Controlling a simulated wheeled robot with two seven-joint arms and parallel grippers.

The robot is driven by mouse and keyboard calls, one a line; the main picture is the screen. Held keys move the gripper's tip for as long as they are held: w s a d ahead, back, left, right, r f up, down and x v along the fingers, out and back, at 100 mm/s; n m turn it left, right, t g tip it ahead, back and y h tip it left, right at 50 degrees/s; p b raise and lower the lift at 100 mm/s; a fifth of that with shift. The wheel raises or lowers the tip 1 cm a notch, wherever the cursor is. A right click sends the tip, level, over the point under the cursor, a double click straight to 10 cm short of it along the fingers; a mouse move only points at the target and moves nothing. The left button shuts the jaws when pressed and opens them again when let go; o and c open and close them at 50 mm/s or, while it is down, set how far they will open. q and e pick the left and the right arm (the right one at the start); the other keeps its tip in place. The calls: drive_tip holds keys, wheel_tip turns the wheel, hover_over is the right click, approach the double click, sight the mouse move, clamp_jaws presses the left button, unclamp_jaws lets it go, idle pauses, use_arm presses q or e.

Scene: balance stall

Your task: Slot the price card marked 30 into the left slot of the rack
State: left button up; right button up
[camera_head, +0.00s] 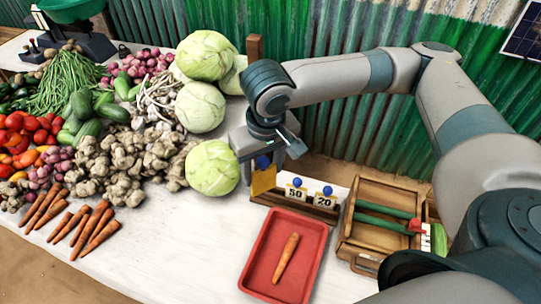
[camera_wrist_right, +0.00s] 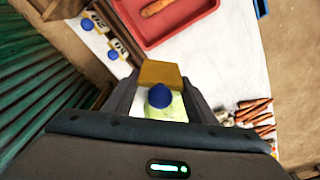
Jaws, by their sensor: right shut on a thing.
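My right gripper (camera_head: 262,164) is shut on a yellow price card with a blue knob (camera_head: 263,181). The card hangs at the left end of the wooden rack (camera_head: 324,214); I cannot tell whether its lower edge is in a slot or just above or behind it. No number is readable on it. The card (camera_wrist_right: 159,73) also shows between the fingers in the right wrist view. A card marked 50 (camera_head: 295,194) stands in the rack's middle and a card marked 20 (camera_head: 325,201) at its right; both have blue knobs. My left gripper is not in view.
A red tray (camera_head: 254,278) with a carrot (camera_head: 286,258) lies in front of the rack. A wooden crate (camera_head: 377,192) with green-handled tools stands to the right. A cabbage (camera_head: 212,168) sits close left of my gripper.

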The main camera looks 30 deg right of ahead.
drive_tip(key=shift+w, duration=0.1)
drive_tip(key=w+d+f+n+g+p, duration=0.1)
drive_tip(key=w+d+f+n+p, duration=0.2)
drive_tip(key=n, duration=1)
drive_tip(key=w+d+f+n+g+y+p, duration=0.1)
drive_tip(key=w+d+f+n+p, duration=0.2)
drive_tip(key=w+f+n+p, duration=0.3)
drive_tip(key=n+p, duration=0.3)
drive_tip(key=n, duration=0.4)
drive_tip(key=shift+p, duration=0.4)
drive_tip(key=shift+f, duration=0.25)
drive_tip(key=shift+f+b, duration=2.75)
drive_tip(key=shift+b, duration=0.15)
